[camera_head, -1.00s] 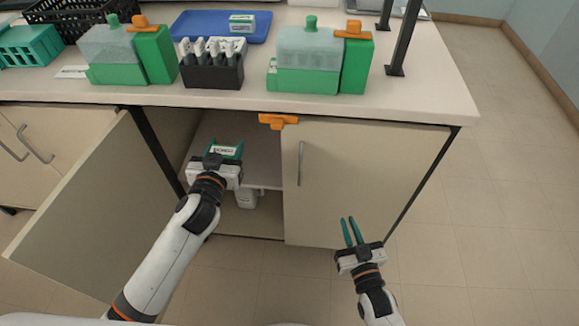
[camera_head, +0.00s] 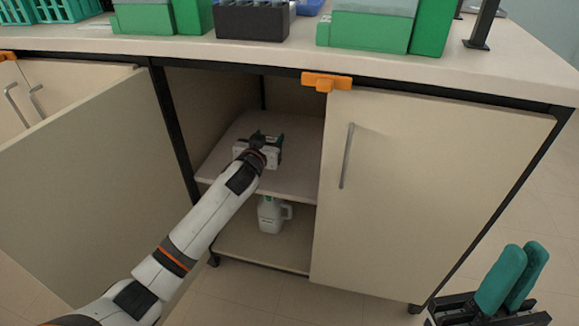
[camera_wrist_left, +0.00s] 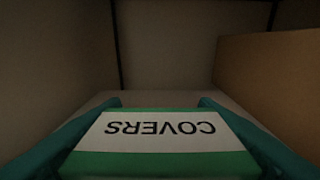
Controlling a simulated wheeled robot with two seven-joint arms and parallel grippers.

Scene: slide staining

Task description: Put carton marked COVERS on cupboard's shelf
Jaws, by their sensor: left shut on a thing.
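The carton marked COVERS (camera_wrist_left: 160,130) is white and green and fills the lower middle of the left wrist view. Its label reads upside down there. My left gripper (camera_head: 268,140) is shut on it, with a teal finger on each side. In the head view the gripper is inside the open cupboard, over the upper shelf (camera_head: 290,180), and mostly hides the carton. I cannot tell whether the carton touches the shelf. My right gripper (camera_head: 518,275) is at the lower right, outside the cupboard, its teal fingers apart and empty.
The left cupboard door (camera_head: 90,180) stands open; the right door (camera_head: 420,190) is closed. A white jug (camera_head: 271,215) stands on the cupboard's bottom below the shelf. An orange clip (camera_head: 326,81) sits at the counter's front edge. Green-based containers and a dark rack (camera_head: 252,22) stand on the counter.

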